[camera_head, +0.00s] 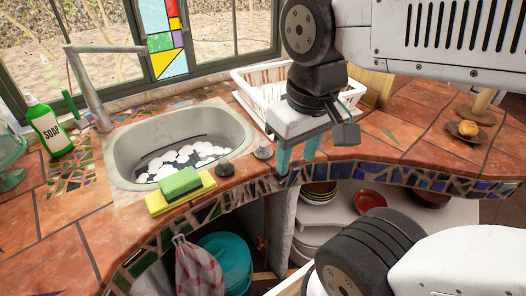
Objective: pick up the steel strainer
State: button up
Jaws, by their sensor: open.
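A small silvery piece with a knob, which looks like the steel strainer (263,152), sits on the tiled counter at the right front corner of the sink. A similar darker knobbed piece (225,169) sits to its left at the sink's front edge; I cannot tell for sure which is the strainer. My gripper (297,154) points down just right of the silvery piece, its two teal fingers apart with nothing visible between them. I cannot tell its exact height above the counter.
The sink (125,165) has pale stones or pattern in its bottom. A soap bottle (48,128) and faucet (92,95) stand left and behind. A white dish rack (255,95) stands behind my gripper.

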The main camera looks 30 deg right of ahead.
aim_at(262, 152)
jog(key=k, duration=0.5)
jog(key=z, duration=1.25)
jog(key=i, duration=0.6)
jog(key=u, duration=0.7)
